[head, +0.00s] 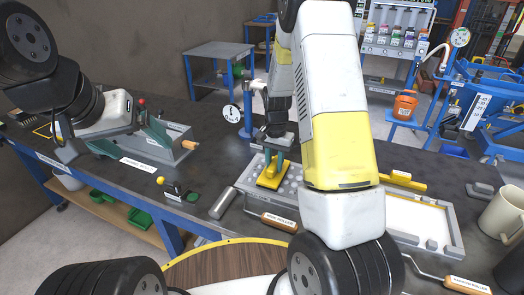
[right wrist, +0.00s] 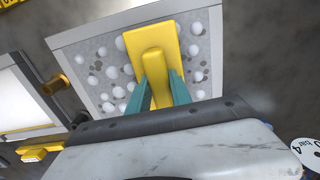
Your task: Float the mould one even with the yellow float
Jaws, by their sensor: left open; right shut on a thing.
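The yellow float (head: 270,179) is in my right gripper (head: 277,157), whose teal fingers are shut on its handle. In the right wrist view the float (right wrist: 153,52) lies over a grey mould (right wrist: 105,75) with a rough surface of white lumps and dark pits. I cannot tell if the float touches the surface. In the head view this mould (head: 243,181) is partly hidden by the float and my right arm. My left gripper (head: 130,141) is open at the far left, beside a grey box with an orange handle (head: 190,145).
A second mould (head: 440,232) with a pale, smooth fill lies to the right, with a yellow bar (head: 405,181) behind it.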

